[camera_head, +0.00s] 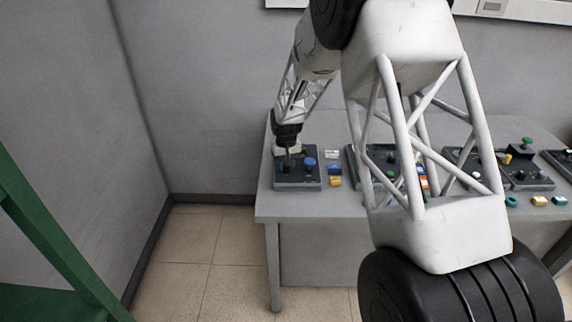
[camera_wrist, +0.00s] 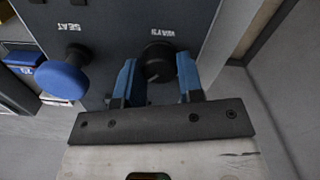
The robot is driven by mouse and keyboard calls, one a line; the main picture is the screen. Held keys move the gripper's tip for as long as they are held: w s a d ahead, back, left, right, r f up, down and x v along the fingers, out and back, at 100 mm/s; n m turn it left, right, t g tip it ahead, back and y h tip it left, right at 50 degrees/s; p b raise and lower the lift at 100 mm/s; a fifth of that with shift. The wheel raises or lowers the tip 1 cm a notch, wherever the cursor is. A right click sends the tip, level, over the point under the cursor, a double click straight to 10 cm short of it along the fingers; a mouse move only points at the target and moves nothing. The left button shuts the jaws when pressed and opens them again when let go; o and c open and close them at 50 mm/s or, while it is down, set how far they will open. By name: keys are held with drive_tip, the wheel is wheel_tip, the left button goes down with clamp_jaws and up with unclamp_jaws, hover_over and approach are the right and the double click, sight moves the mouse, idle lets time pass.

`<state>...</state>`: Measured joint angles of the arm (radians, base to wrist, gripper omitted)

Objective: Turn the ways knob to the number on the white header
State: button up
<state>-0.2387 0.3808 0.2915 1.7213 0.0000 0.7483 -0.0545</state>
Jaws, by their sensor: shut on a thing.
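The black knob (camera_wrist: 158,66) is on the dark control panel (camera_wrist: 112,22), below a small white label whose letters are hard to read. My gripper (camera_wrist: 157,72) has its two blue fingers on either side of the knob, shut on it. In the head view my gripper (camera_head: 288,156) reaches down to the panel (camera_head: 297,184) at the left end of the table and hides most of the knob. A blue round knob (camera_wrist: 62,80) stands beside it under a label that seems to read SEAT. A small white block (camera_head: 331,154) lies right of the panel; its marking is too small to read.
More panels with knobs, such as one with a green knob (camera_head: 527,141), stand farther right. A wall is close behind the table.

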drive_tip(key=shift+m, duration=0.3)
drive_tip(key=o, duration=0.9)
drive_tip(key=shift+r, duration=0.1)
drive_tip(key=shift+r, duration=3.85)
